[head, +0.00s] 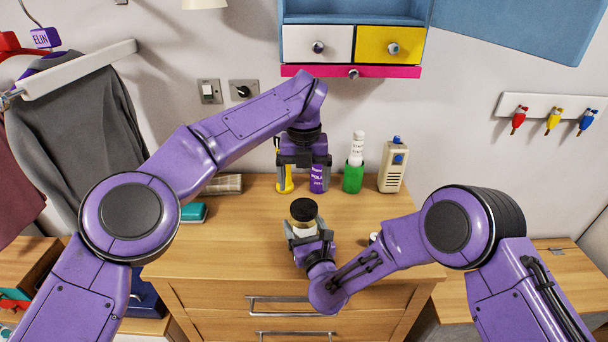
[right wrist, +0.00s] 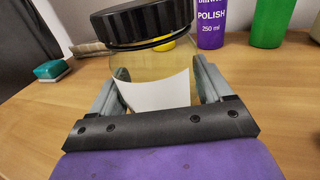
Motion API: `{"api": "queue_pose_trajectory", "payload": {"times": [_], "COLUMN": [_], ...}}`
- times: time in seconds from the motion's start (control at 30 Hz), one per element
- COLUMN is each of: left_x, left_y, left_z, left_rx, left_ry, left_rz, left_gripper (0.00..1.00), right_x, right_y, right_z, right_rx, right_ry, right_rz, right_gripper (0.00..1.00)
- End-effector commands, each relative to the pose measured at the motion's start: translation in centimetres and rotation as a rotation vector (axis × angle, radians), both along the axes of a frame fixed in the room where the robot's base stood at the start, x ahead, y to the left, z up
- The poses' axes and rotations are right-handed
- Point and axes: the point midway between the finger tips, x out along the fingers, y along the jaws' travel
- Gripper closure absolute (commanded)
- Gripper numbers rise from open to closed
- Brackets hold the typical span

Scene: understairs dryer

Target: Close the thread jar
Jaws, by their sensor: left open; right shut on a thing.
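The thread jar (right wrist: 140,68) is clear with a white label (right wrist: 162,98). Its black ridged lid (head: 303,209) is on top and looks tilted in the right wrist view (right wrist: 147,25). I cannot tell whether the lid is fully seated. My right gripper (head: 306,234) is shut on the jar's body, with one finger on each side, above the front of the wooden top. My left gripper (head: 303,162) is open, pointing down behind and above the jar, apart from the lid. It partly hides the purple polish bottle (head: 318,180) from the head camera.
A yellow item (head: 285,181) stands by the polish. A teal block (head: 193,212) lies at left. Drawers (head: 318,44) hang above.

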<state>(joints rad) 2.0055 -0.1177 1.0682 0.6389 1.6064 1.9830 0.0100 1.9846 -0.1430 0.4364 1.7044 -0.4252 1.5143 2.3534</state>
Motion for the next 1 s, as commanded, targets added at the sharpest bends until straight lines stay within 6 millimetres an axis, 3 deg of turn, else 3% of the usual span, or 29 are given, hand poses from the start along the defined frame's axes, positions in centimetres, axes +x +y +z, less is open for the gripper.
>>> {"api": "queue_pose_trajectory", "payload": {"times": [0.2,0.4,0.77,0.93,1.0], "left_x": [-0.1,-0.1,0.0,0.0,0.0], "left_y": [0.0,0.0,0.0,0.0,0.0], "left_z": [-3.9,-6.3,-6.9,-6.8,-6.8], "left_rx": [-0.001,-0.001,-0.001,-0.001,-0.001], "left_ry": [0.003,0.001,-0.001,-0.001,-0.001], "left_rz": [-0.002,-0.001,-0.001,-0.001,-0.001], "left_gripper": [0.10,0.10,0.10,0.62,0.68], "right_x": [0.0,0.0,0.0,0.0,0.0], "right_y": [0.0,0.0,0.0,0.0,0.0], "right_z": [0.0,0.0,0.0,0.0,0.0], "right_rx": [0.000,0.000,0.000,0.000,0.000], "right_ry": [-0.001,-0.001,0.000,0.000,0.000], "right_rz": [0.000,0.000,0.000,0.000,0.000], "right_gripper": [1.00,1.00,1.00,1.00,1.00]}}
